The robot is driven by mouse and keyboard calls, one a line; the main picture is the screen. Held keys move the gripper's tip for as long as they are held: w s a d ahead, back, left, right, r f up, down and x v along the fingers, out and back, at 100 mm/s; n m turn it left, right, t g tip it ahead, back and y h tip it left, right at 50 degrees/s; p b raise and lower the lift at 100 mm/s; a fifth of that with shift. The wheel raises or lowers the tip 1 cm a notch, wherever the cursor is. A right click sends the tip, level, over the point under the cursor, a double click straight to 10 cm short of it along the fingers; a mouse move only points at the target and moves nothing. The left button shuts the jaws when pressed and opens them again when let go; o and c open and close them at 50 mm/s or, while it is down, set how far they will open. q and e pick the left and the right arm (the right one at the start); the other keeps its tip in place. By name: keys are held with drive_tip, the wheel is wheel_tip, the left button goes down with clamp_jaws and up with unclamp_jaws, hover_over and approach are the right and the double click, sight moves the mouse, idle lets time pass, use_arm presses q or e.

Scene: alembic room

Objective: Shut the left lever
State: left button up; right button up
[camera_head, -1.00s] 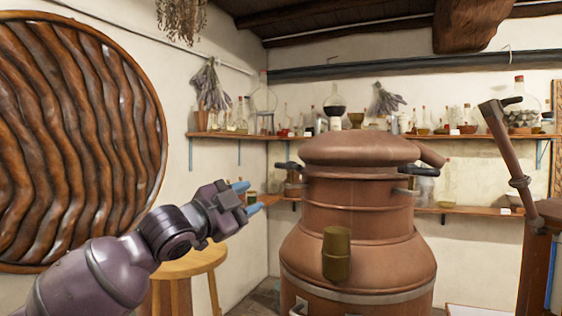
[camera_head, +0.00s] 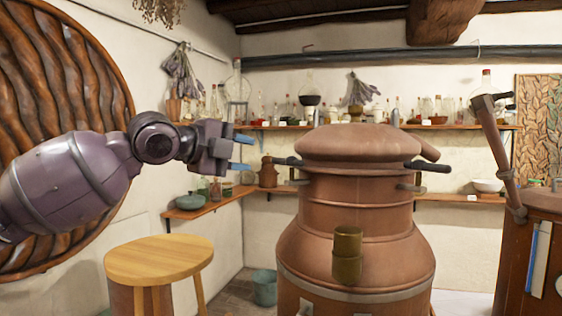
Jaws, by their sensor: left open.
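The copper alembic (camera_head: 355,205) stands upright in the middle of the view. Its left lever (camera_head: 286,161) is a short dark handle sticking out to the left just below the domed lid. A similar dark right lever (camera_head: 428,166) sticks out on the other side. My left gripper (camera_head: 246,153) is open and empty, with blue fingertips pointing right towards the left lever. In the picture a small gap separates the fingertips from the lever's end. I cannot tell the gap in depth. My right gripper is not in view.
A round wooden stool (camera_head: 158,260) stands below my left arm, with a teal bucket (camera_head: 264,287) beside it. Shelves with glassware (camera_head: 310,97) line the walls behind. A copper unit with a pipe (camera_head: 502,160) stands at the right.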

sight(278, 161)
use_arm(q)
drive_tip(key=p+x, duration=0.2)
drive_tip(key=x, duration=0.8)
drive_tip(key=shift+w+f, duration=0.2)
drive_tip(key=shift+w, duration=0.2)
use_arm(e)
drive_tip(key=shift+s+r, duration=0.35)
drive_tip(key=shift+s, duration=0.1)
use_arm(q)
clamp_jaws()
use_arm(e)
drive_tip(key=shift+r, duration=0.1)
